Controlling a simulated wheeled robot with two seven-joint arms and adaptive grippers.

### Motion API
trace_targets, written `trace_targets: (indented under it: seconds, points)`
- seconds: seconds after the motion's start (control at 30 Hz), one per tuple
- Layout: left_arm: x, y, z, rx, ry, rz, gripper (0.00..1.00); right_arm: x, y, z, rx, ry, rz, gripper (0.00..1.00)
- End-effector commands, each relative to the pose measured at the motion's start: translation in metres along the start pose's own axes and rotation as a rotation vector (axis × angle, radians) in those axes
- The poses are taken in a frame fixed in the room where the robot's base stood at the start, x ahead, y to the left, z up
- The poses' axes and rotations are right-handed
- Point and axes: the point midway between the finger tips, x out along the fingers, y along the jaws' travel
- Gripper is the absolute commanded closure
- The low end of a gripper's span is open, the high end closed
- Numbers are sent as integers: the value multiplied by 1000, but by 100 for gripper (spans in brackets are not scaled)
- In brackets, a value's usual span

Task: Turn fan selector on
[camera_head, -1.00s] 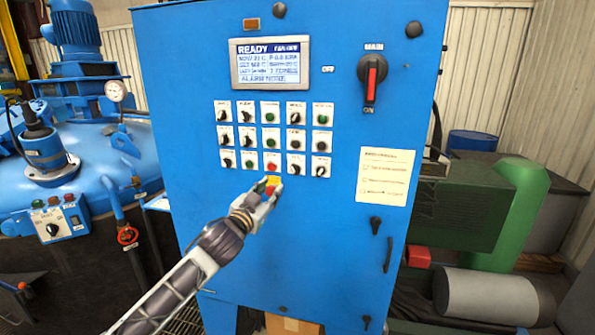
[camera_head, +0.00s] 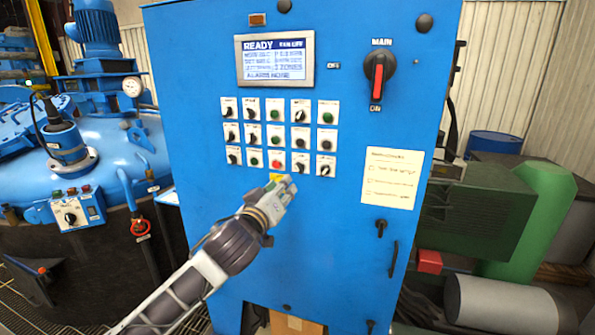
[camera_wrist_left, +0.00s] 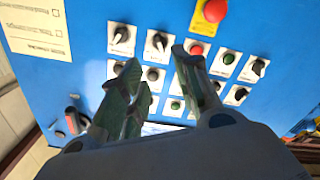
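The blue control cabinet (camera_head: 330,240) carries rows of knobs and buttons in the head view. The label text is too small to read, so I cannot tell which knob is the fan selector. One black knob (camera_head: 326,168) sits at the lower right of the rows. The display (camera_head: 275,60) reads READY and appears to read FAN OFF. My left gripper (camera_head: 284,184) is just below the bottom row, partly covering the yellow-backed emergency stop (camera_head: 275,177). In the left wrist view its fingers (camera_wrist_left: 157,62) are apart, with nothing between them, facing the knobs (camera_wrist_left: 158,43). My right gripper is out of view.
A main switch (camera_head: 378,76) with a red handle is at the upper right of the cabinet. A paper notice (camera_head: 392,177) is below it. Blue furnace equipment (camera_head: 100,160) stands left; a green machine (camera_head: 475,210) stands right.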

Motion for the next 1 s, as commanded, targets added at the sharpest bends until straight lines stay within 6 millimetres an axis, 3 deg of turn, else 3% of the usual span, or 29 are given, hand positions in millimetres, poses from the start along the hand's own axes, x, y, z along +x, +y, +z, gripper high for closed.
trace_targets:
  seconds: [0.57,1.0]
  points:
    - [3,0,0,-18,0,1,68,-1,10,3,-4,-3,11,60]
    - [34,1,-1,-17,0,1,68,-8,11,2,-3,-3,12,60]
